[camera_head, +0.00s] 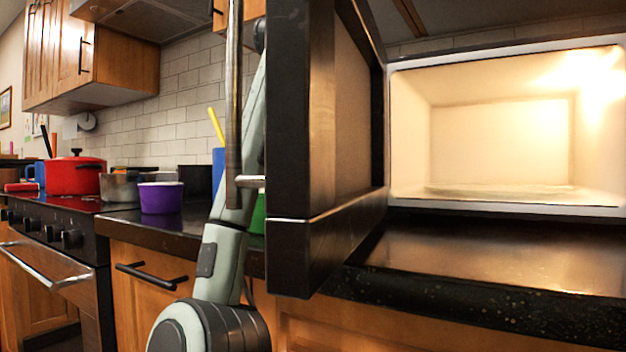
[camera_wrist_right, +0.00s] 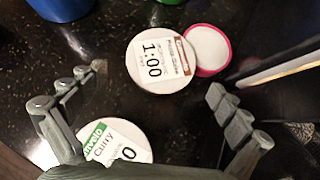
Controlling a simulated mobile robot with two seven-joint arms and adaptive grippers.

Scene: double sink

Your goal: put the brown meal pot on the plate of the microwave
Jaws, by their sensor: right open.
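In the right wrist view, a round white lid (camera_wrist_right: 158,75) reads "1:00" and has a brownish-red band on its label; this looks like the brown meal pot. My right gripper (camera_wrist_right: 158,82) is open and empty, with that pot beyond its fingertips. A second round lid with a green "Curry" label (camera_wrist_right: 112,150) lies nearer the gripper base. In the head view, the microwave (camera_head: 400,125) stands open and lit, with a pale, glassy plate (camera_head: 500,189) on its floor. The right gripper is not visible in the head view. My left gripper is in neither view.
The open microwave door (camera_head: 300,150) juts forward. A pink-rimmed white tub (camera_wrist_right: 208,48) touches or nearly touches the "1:00" pot. A purple bowl (camera_head: 161,198), steel pan (camera_head: 120,187) and red pot (camera_head: 76,176) stand left. The counter before the microwave (camera_head: 480,250) is clear.

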